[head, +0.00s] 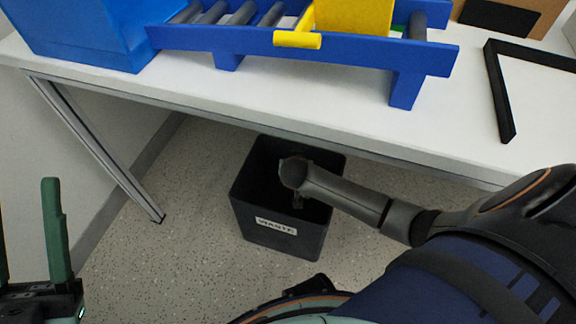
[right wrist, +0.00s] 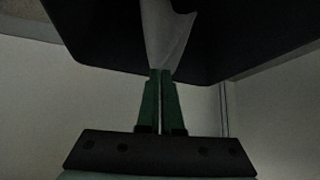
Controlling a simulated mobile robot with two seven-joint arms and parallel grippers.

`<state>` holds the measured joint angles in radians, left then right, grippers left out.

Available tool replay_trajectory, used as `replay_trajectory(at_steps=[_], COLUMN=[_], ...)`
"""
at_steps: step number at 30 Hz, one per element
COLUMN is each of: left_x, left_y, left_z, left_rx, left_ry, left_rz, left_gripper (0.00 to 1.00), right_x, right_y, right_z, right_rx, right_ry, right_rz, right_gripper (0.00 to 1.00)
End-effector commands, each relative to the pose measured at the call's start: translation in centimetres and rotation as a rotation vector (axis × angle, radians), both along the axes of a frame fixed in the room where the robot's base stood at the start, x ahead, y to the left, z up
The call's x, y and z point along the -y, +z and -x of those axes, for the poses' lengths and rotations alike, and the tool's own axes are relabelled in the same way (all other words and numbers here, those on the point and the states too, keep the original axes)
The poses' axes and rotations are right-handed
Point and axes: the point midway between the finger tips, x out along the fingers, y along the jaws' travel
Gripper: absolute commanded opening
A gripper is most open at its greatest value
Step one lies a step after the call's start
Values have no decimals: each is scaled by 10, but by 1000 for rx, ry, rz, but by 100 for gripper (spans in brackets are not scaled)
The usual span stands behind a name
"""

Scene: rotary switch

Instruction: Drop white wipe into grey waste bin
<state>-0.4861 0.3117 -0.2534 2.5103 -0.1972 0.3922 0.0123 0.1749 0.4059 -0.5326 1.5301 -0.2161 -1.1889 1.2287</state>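The grey waste bin (head: 281,240), dark and labelled "WASTE", stands on the floor below the table edge. My right arm reaches over its opening. In the head view the right gripper's fingers are hidden behind the wrist. In the right wrist view the green fingers of my right gripper (right wrist: 160,74) are closed together on the white wipe (right wrist: 168,36), which extends beyond the fingertips against the dark bin. I cannot tell how deep the wipe is relative to the rim. My left gripper (head: 30,225) is at the lower left, fingers apart and empty.
A white table (head: 300,115) with a metal leg (head: 110,165) stands above and behind the bin. On it are a blue box (head: 85,35), a blue roller rack (head: 350,50) with yellow parts and a black frame (head: 497,90). The speckled floor left of the bin is clear.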

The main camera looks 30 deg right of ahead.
Motion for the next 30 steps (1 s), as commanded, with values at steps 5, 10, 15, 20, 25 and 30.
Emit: replay_trajectory(at_steps=[5, 10, 15, 20, 25, 30], left_x=[0, 0, 0, 0, 0, 0], left_y=[0, 0, 0, 0, 0, 0], left_z=[0, 0, 0, 0, 0, 0], left_rx=[-1, -2, -2, -2, -3, -3], left_ry=[0, 1, 0, 0, 1, 1], left_rz=[0, -1, 0, 0, 2, 3], left_gripper=[50, 50, 50, 50, 50, 50], right_x=[0, 0, 0, 0, 0, 0], right_y=[0, 0, 0, 0, 0, 0], right_z=[0, 0, 0, 0, 0, 0], right_rx=[0, 0, 0, 0, 0, 0], right_ry=[0, 1, 1, 1, 0, 0], right_rz=[0, 1, 1, 1, 0, 0], right_gripper=[6, 25, 38, 42, 61, 75])
